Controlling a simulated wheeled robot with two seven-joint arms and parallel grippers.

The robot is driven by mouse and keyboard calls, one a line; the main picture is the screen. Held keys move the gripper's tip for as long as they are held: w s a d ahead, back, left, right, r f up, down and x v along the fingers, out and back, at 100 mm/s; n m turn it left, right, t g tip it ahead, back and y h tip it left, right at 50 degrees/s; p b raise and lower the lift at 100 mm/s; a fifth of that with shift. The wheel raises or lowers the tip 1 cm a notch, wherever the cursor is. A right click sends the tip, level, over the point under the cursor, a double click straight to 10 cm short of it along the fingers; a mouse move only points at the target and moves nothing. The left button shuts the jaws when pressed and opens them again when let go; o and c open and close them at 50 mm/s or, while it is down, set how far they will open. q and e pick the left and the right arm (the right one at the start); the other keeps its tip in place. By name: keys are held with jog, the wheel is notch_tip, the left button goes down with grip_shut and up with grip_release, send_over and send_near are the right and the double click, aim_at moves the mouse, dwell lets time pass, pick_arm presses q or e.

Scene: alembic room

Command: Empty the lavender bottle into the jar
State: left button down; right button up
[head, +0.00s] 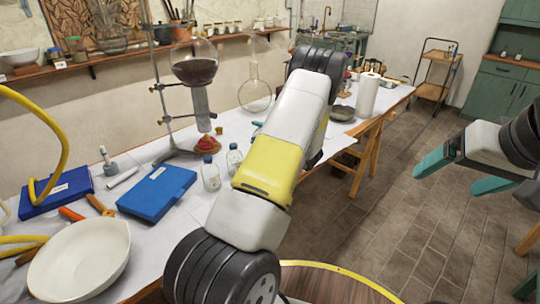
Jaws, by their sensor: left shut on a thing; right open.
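My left arm crosses the middle of the head view and hides much of the white table behind it. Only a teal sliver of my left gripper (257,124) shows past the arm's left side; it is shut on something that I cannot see. My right gripper (462,168) is open and empty at the right, over the floor and away from the table. Two small clear bottles with blue caps, one at the front (211,175) and one behind (234,159), stand on the table left of my arm. I cannot make out which thing is the lavender bottle or the jar.
A stand holds a dark-filled flask (195,70) above a red item (207,145). Blue boxes (158,192) and a white bowl (80,262) lie at the left. A paper roll (367,95) stands at the far end. A yellow hose (62,140) loops at the left.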

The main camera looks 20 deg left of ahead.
pick_arm(q)
jog(key=shift+s+r+n+t+y, duration=0.15)
jog(key=shift+r+n+y, duration=0.15)
jog(key=shift+r+n, duration=0.45)
jog(key=shift+s+r+n+t+y, duration=0.15)
jog(key=shift+r+n+y, duration=0.2)
jog(key=shift+n, duration=0.7)
dwell(2.6)
jog(key=shift+r+n+y, duration=0.25)
jog(key=shift+r+n, duration=0.2)
jog(key=shift+n, duration=0.15)
dwell(0.7)
jog(key=shift+s+r+n, duration=0.2)
jog(key=shift+r+n, duration=0.15)
jog(key=shift+n, duration=0.35)
jog(key=shift+s+r+n+y, duration=0.25)
jog(key=shift+r+n+y, duration=0.1)
jog(key=shift+n+y, duration=0.2)
